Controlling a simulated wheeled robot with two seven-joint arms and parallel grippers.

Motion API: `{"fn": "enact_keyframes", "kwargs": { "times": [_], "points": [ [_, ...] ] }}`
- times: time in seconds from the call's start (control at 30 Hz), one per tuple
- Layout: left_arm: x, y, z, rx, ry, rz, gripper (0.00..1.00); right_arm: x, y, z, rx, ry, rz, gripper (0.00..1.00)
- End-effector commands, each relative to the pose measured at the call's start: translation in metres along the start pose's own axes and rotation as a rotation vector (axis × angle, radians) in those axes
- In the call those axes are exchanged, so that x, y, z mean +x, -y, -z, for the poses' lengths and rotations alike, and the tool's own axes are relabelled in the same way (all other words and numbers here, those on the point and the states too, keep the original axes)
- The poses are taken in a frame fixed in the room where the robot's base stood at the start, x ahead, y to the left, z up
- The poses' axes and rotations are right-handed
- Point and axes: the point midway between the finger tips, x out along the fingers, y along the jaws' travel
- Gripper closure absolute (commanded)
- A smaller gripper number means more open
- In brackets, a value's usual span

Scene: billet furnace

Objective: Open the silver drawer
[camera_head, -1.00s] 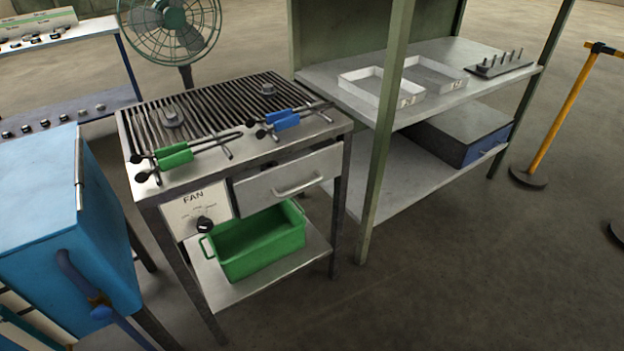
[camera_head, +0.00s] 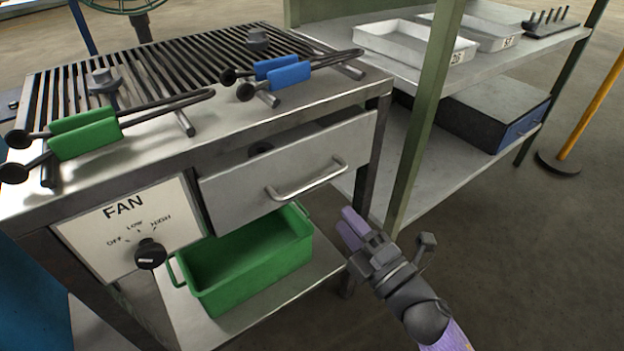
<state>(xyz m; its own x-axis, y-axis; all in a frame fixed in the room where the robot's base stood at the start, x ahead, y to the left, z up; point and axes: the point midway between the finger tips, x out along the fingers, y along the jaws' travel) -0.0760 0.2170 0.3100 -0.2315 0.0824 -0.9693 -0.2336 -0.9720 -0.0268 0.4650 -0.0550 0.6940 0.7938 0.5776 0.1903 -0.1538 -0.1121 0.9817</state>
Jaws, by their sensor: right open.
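The silver drawer (camera_head: 240,190) sits under the right part of the grill table's top, with a curved metal handle (camera_head: 306,181) on its front. A dark gap shows above the drawer front, with a small dark round thing in it. My right gripper (camera_head: 352,226) has come in from the lower right, its purple fingers pointing up and left. It is open and empty, below and to the right of the handle, apart from it in the picture. My left gripper is out of view.
The grill table (camera_head: 178,158) carries green-handled tongs (camera_head: 85,133) and blue-handled tongs (camera_head: 290,75). A fan knob (camera_head: 150,253) is left of the drawer. A green bin (camera_head: 255,277) stands on the shelf below. A green shelf post (camera_head: 428,115) rises at right. The lower right floor is clear.

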Motion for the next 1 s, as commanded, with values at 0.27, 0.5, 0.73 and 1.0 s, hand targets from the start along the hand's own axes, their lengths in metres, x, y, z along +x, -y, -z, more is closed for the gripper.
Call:
{"fn": "enact_keyframes", "kwargs": {
  "times": [0.27,0.5,0.73,1.0],
  "points": [
    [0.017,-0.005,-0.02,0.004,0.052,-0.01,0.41,0.059,0.0,0.0,-0.004,-0.003,-0.006,0.51],
    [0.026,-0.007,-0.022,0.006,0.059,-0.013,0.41,0.093,-0.002,0.0,-0.001,0.0,-0.003,0.51],
    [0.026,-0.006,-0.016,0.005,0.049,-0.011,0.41,0.098,-0.004,0.0,0.0,0.0,-0.003,0.51],
    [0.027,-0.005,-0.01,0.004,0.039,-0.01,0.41,0.097,-0.004,0.0,0.0,0.001,-0.003,0.91]
  ]
}}
